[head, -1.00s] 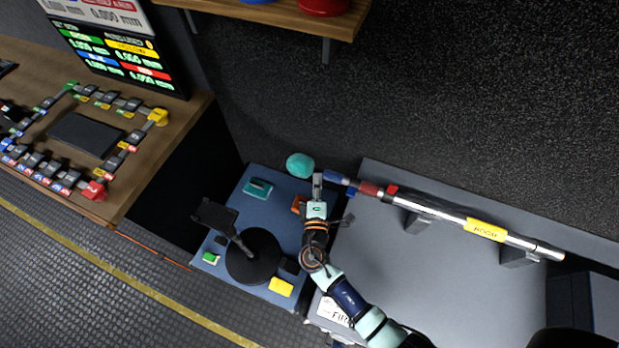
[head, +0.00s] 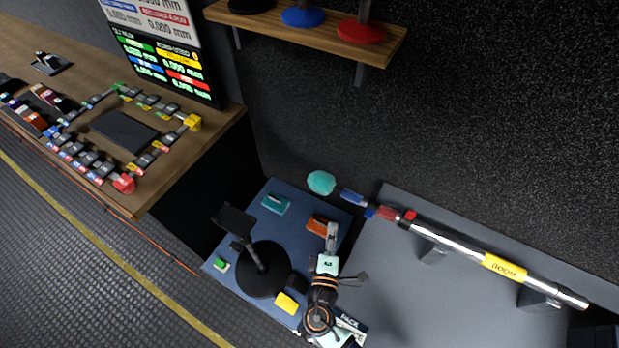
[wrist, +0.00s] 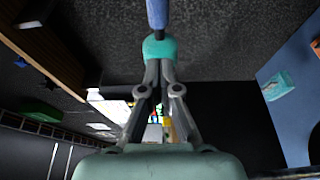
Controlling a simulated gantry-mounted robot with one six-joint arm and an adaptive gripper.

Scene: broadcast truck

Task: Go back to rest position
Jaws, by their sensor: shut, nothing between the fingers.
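My gripper (head: 331,230) is in the lower middle of the head view, over the right side of the blue mat (head: 225,248). Its fingers are closed together and hold nothing. In the wrist view my gripper (wrist: 158,70) points away from the camera, with a teal ball (wrist: 158,47) showing beyond its fingertips. In the head view that teal ball (head: 321,182) lies near the blue end of the boom pole (head: 450,246), apart from my gripper.
The mat holds a black round-based stand (head: 264,268), a teal block (head: 276,203), an orange block (head: 317,224) and a yellow block (head: 286,304). A wooden bench (head: 217,127) with small coloured pieces is at left. A shelf (head: 300,40) hangs above.

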